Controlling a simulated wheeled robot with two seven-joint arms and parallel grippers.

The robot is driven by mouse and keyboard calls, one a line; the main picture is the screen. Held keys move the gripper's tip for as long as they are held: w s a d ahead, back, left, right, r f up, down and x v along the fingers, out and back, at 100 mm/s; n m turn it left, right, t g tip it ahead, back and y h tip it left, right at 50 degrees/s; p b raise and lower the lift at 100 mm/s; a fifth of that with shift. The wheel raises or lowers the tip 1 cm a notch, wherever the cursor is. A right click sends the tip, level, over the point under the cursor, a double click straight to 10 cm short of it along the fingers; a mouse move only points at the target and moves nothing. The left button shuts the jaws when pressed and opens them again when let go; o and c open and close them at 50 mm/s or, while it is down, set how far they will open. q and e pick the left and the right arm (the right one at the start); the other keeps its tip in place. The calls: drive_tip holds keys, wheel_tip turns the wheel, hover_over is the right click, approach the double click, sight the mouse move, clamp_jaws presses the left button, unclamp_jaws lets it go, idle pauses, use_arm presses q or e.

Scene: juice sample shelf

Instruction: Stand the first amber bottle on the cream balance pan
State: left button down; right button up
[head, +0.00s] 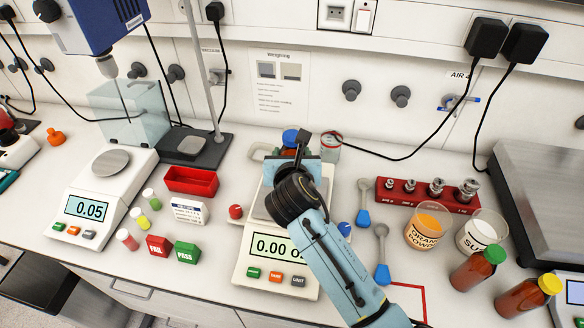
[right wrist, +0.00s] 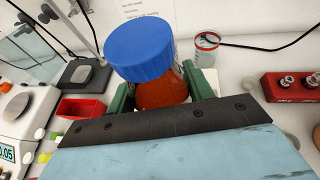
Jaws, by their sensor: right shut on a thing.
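An amber bottle with a blue cap (right wrist: 142,48) is upright or nearly so between the green fingers of my right gripper (right wrist: 160,88), which is shut on it. In the head view the blue cap (head: 291,138) shows just beyond my right gripper (head: 300,152), over the back of the cream balance (head: 243,268). My wrist hides most of the pan and the bottle's base, so I cannot tell whether the bottle touches the pan. The balance display (head: 272,247) reads 0.00. Two more amber bottles, green-capped (head: 473,272) and yellow-capped (head: 522,298), stand at the right. My left gripper is out of view.
Another balance (head: 103,195) reading 0.05 stands at the left. A red tray (head: 190,180) and FAIL (head: 159,246) and PASS (head: 187,252) blocks lie between the balances. A glass jar (head: 330,148) stands behind my gripper. A red weight rack (head: 410,196) and powder beakers are right.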

wheel_tip(320, 180, down, 4)
drive_tip(key=shift+r+b, duration=0.15)
drive_tip(key=shift+b, duration=0.15)
drive_tip(key=o, duration=1.1)
drive_tip(key=shift+o, duration=0.2)
drive_tip(key=v, duration=1.2)
drive_tip(key=shift+p, duration=0.45)
